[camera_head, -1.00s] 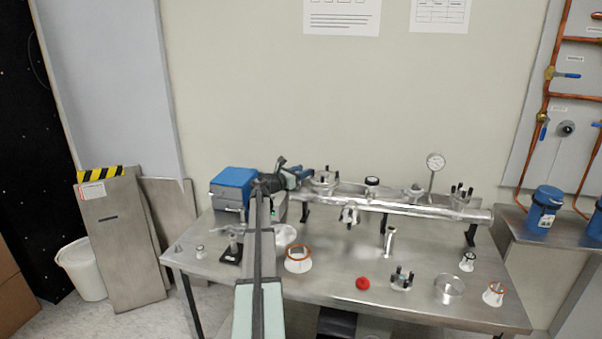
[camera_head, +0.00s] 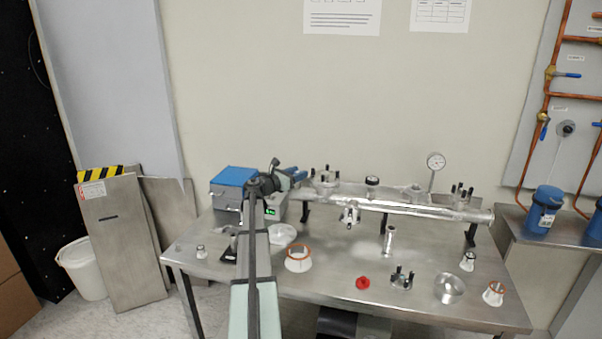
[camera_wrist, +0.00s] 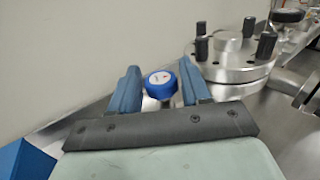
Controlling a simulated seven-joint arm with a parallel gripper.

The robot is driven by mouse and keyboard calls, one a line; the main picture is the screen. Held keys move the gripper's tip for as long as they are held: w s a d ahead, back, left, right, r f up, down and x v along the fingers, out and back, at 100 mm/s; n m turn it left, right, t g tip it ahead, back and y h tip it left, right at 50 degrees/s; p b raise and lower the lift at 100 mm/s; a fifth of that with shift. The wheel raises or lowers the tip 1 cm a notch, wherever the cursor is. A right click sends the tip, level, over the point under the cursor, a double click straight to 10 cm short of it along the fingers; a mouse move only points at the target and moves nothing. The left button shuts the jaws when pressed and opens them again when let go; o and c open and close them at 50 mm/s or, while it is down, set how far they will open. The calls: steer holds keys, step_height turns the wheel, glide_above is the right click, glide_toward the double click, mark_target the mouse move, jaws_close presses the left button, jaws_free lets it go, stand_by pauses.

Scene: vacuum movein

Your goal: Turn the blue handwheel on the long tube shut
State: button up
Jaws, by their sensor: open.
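The blue handwheel (camera_wrist: 161,84) has a pale centre cap and sits on a metal stem in the wrist view. My gripper (camera_wrist: 157,78) is open, with one blue finger on each side of the handwheel. Gaps show between the wheel and both fingers. In the head view my gripper (camera_head: 298,175) is at the left end of the long metal tube (camera_head: 400,207), and I cannot make out the handwheel there.
A bolted flange (camera_wrist: 236,54) stands close right of the fingers, with a black knob (camera_wrist: 287,16) beyond. A blue-topped box (camera_head: 234,177) is at the table's left. Loose parts, including a red cap (camera_head: 362,283), lie in front.

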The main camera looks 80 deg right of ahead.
steer(key=v, duration=1.1)
steer(key=shift+o, duration=0.2)
steer(key=shift+w+a, duration=0.1)
steer(key=shift+o, duration=1.2)
steer(key=shift+m+g, duration=0.3)
steer(key=shift+g, duration=0.1)
steer(key=s, duration=0.4)
steer(key=shift+s+d, duration=0.2)
steer(key=shift+d, duration=0.15)
steer(key=s+a, duration=0.2)
steer(key=s, duration=0.4)
steer(key=w+n+t+h, duration=0.2)
steer(key=w+n+t, duration=0.3)
steer(key=w+t, duration=0.15)
steer(key=shift+t, duration=0.35)
steer(key=s+d, duration=0.1)
steer(key=d, duration=0.8)
steer(key=s+d, duration=0.1)
steer(key=d, duration=0.3)
steer(key=shift+s+d+f, duration=0.1)
steer(key=shift+s+d, duration=0.2)
